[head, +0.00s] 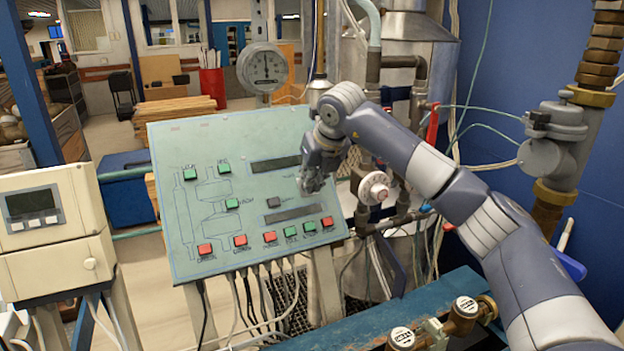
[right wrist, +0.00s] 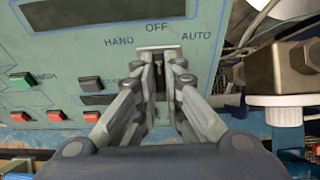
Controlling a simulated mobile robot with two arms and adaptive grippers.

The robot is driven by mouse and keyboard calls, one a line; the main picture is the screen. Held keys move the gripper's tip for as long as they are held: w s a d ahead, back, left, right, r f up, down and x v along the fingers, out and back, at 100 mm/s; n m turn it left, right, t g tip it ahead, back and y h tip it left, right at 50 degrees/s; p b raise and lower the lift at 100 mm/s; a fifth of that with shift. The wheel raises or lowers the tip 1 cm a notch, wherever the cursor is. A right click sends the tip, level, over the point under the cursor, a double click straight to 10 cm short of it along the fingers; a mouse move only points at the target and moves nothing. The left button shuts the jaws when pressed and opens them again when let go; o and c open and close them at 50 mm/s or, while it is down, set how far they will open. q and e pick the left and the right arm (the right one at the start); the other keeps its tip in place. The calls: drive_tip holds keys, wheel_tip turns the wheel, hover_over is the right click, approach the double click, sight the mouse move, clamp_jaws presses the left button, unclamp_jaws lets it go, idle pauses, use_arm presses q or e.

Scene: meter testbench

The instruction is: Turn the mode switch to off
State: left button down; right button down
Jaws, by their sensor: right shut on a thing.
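The mode switch (right wrist: 158,49) is on the sloping green panel (head: 165,225). In the right wrist view its pale plate shows under the label OFF, with HAND to the left and AUTO to the right. My right gripper (head: 312,184) is at the right part of the panel. In the right wrist view its fingers (right wrist: 161,72) are shut on the mode switch, just below the OFF label. The fingers hide most of the switch, so I cannot tell which label it points to. In the head view the gripper covers the switch. My left gripper is not in view.
The panel carries several red and green buttons, such as a red one (head: 327,221), and dark displays (head: 293,214). A white round knob (head: 374,188) on piping is close to the right of my gripper. A beige meter box (head: 50,230) stands at the left.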

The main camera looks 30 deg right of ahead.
drive_tip(key=c, duration=1.7)
unclamp_jaws()
drive_tip(key=shift+s+a+f, duration=0.1)
drive_tip(key=shift+f, duration=0.1)
drive_tip(key=v, duration=1.2)
drive_tip(key=shift+w, duration=0.2)
